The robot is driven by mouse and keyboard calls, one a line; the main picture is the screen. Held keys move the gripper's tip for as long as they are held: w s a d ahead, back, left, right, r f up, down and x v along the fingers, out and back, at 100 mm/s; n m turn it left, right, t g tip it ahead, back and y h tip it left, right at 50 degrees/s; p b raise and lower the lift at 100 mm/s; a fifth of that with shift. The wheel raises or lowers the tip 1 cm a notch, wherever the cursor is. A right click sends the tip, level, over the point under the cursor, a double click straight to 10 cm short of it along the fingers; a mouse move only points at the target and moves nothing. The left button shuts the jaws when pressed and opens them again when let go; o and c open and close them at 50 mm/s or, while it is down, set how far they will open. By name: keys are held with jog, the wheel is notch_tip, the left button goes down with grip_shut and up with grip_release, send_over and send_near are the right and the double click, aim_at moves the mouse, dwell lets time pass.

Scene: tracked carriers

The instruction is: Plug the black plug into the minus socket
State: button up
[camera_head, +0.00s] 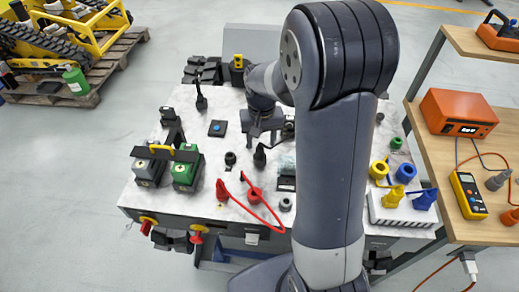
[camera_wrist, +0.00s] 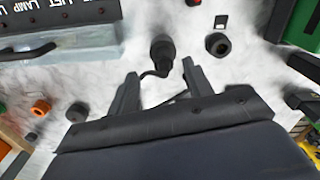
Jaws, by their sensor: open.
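The black plug (camera_head: 260,158) stands upright on the white-topped carrier (camera_head: 205,209). In the wrist view the black plug (camera_wrist: 162,48) shows just beyond my fingertips, with its cable running toward the gap between them. My gripper (camera_head: 262,138) is open and empty, close to the plug, and it also shows in the wrist view (camera_wrist: 160,70). A black ring socket (camera_head: 231,158) sits left of the plug and shows in the wrist view (camera_wrist: 217,44). Another dark socket (camera_head: 286,204) sits near the front edge, beside a red socket (camera_head: 254,194). I cannot read which is minus.
A red plug (camera_head: 221,190) with a looping red cable stands near the front. Grey and green boxes (camera_head: 187,170) with a yellow handle stand at left. A labelled panel (camera_wrist: 60,20) fills the wrist view's upper left. My arm hides part of the carrier's right side.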

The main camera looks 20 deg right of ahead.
aim_at(260, 143)
jog(key=f, duration=0.5)
jog(key=shift+w+a+p, duration=0.2)
jog(key=shift+p, duration=0.1)
grip_shut()
